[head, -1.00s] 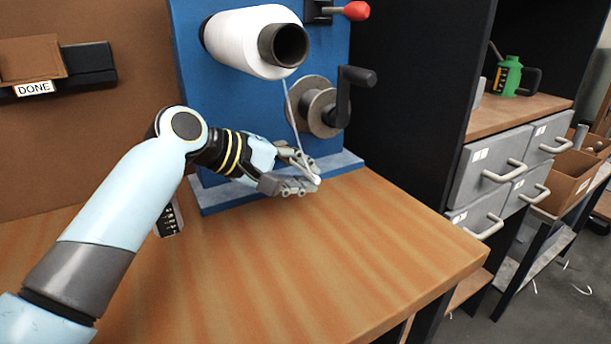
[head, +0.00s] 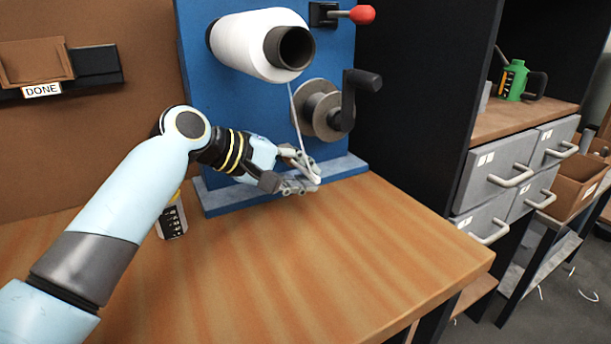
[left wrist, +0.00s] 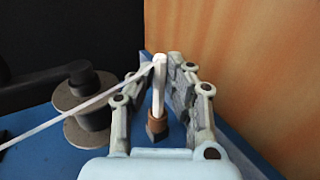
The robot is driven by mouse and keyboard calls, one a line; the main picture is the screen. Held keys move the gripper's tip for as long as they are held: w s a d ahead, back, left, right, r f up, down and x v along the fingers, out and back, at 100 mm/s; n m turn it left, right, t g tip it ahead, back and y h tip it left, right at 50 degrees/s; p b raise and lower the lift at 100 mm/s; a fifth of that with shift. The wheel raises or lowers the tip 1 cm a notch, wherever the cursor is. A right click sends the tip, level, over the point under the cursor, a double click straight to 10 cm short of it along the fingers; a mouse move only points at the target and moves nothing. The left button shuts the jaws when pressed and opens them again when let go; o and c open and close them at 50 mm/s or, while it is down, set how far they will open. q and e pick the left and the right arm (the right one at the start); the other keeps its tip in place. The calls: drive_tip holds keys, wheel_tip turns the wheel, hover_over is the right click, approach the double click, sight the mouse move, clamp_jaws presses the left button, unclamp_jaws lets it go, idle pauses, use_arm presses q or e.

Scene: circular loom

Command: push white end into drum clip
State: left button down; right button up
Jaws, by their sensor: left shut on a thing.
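My left gripper (head: 304,178) is shut on the white end (left wrist: 160,73) of the cord, just in front of the blue stand's base. The cord runs from the white spool (head: 256,42) down to the fingertips. The grey drum (head: 321,109) with its black crank (head: 352,100) is on the blue panel, above and slightly right of the gripper. It also shows at left in the left wrist view (left wrist: 88,112). A brown collar (left wrist: 158,126) with a dark tip shows below the white end there. I cannot make out the drum clip. My right gripper is not in view.
The blue panel (head: 215,110) stands on a grey-blue base (head: 345,168) at the back of the wooden table (head: 330,255). A red-knobbed lever (head: 362,14) is at its top. Grey drawers (head: 498,172) stand at right. The table front is clear.

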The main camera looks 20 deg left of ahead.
use_arm(q)
drive_tip(key=shift+w+a, duration=0.35)
drive_tip(key=shift+a, duration=0.05)
drive_tip(key=c, duration=1.2)
unclamp_jaws()
drive_tip(key=shift+c, duration=0.2)
drive_tip(key=v, duration=1.2)
